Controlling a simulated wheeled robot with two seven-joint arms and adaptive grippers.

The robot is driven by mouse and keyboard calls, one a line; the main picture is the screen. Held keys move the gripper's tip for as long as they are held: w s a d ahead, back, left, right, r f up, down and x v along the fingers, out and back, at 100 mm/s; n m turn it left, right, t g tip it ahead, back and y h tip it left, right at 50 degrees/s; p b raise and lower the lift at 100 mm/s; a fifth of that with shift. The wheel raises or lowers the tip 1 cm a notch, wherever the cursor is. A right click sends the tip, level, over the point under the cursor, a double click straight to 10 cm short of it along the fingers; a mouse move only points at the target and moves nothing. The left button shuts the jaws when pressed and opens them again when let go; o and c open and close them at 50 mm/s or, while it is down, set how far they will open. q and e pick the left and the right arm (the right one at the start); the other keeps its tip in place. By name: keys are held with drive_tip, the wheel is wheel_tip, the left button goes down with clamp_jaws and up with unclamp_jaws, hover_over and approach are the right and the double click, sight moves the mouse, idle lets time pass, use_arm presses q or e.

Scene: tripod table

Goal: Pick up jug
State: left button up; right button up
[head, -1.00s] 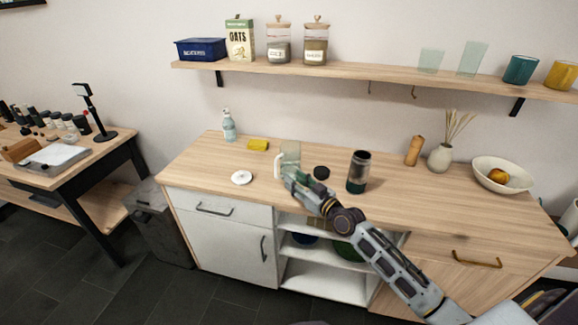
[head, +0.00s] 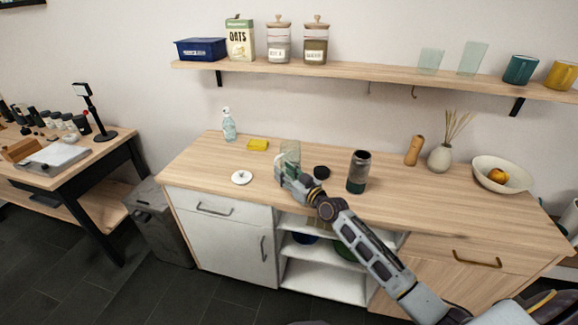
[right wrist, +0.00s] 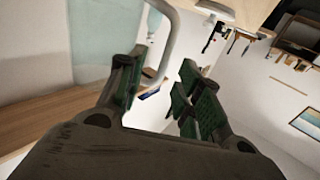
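The jug (head: 291,151) is a pale, see-through vessel standing on the wooden counter; its lower part is hidden behind my right gripper. In the right wrist view the jug's clear wall (right wrist: 100,40) fills the upper left, and its white looped handle (right wrist: 169,48) comes down toward the gap between my fingers. My right gripper (head: 281,175) is at the jug's handle side. In the right wrist view the two green-padded fingers (right wrist: 158,92) are apart, with the handle's lower end near the left finger. I cannot tell whether they touch. My left gripper is out of view.
A dark tumbler (head: 358,172) and a black lid (head: 321,172) stand right of the jug. A white disc (head: 241,177), a yellow sponge (head: 257,145) and a spray bottle (head: 229,125) are to its left. A shelf (head: 380,77) runs above. The counter's front left is clear.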

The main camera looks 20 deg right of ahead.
drive_tip(key=shift+w+a+f, duration=0.1)
drive_tip(key=shift+w+a, duration=0.25)
drive_tip(key=shift+w, duration=0.25)
drive_tip(key=shift+x, duration=1.05)
drive_tip(key=shift+w+a+f, duration=0.2)
drive_tip(key=shift+w+a, duration=0.2)
drive_tip(key=shift+w, duration=0.35)
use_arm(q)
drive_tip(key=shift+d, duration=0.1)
use_arm(e)
drive_tip(key=shift+c, duration=0.3)
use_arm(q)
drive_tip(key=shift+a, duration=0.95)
use_arm(e)
clamp_jaws()
